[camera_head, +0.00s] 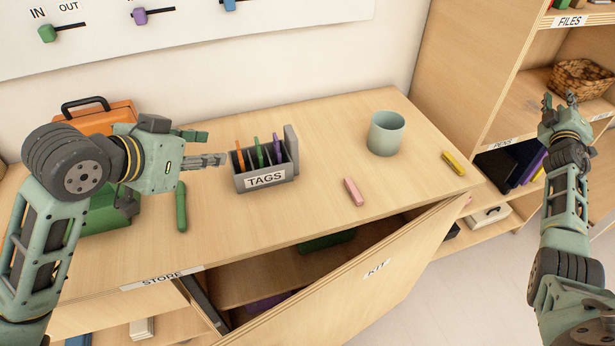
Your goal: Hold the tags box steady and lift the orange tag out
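The grey tags box (264,181), labelled TAGS, stands on the tabletop near the middle. Upright in it from left to right are an orange tag (240,158), a green tag (259,152) and a purple tag (277,149). A taller grey panel rises at the box's right end. My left gripper (216,148) is just left of the box, its fingers pointing right and spread apart with nothing between them. Whether a fingertip touches the box cannot be told. My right gripper (559,100) is far right, in front of the shelves, fingers up and apart, empty.
A grey-green cup (386,133), a pink block (353,192) and a yellow block (454,163) lie right of the box. A green stick (181,206) and an orange case (100,119) are left. The KIT door (378,268) stands open at the table's front.

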